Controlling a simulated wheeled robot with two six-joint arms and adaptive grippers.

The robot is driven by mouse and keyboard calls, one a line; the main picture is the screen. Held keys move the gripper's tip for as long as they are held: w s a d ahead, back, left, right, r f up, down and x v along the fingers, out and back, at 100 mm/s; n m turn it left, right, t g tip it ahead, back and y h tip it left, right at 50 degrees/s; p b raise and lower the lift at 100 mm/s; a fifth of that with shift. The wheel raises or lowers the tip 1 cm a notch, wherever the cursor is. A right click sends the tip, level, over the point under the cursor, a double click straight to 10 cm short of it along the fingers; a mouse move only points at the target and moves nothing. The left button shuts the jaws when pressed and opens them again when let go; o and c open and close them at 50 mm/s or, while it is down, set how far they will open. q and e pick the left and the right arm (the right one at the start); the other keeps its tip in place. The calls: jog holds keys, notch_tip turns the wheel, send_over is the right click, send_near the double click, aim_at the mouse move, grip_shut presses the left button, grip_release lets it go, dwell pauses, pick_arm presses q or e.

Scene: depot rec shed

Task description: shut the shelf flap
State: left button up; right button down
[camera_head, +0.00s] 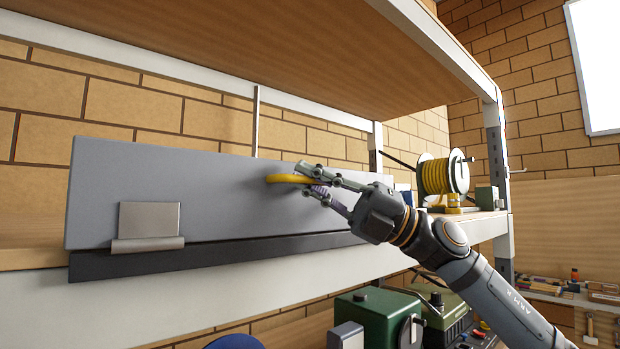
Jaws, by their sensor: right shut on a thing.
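The shelf flap (210,190) is a wide grey panel at the left and middle of the head view. It stands roughly upright above a dark strip along the shelf's front edge; I cannot tell whether it is fully shut. A yellow handle (282,179) sticks out near its right end. My right gripper (312,180) comes in from the right and is shut on the yellow handle, its fingers hiding part of it. My left gripper is not in view.
A shelf board (270,40) hangs above the flap. A yellow cable reel (437,176) stands right of my right gripper on the same shelf. A green machine (375,312) sits below. The rack post (495,150) rises at the right.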

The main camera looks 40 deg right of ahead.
dwell(0.3)
jog(key=c, duration=1.7)
grip_release()
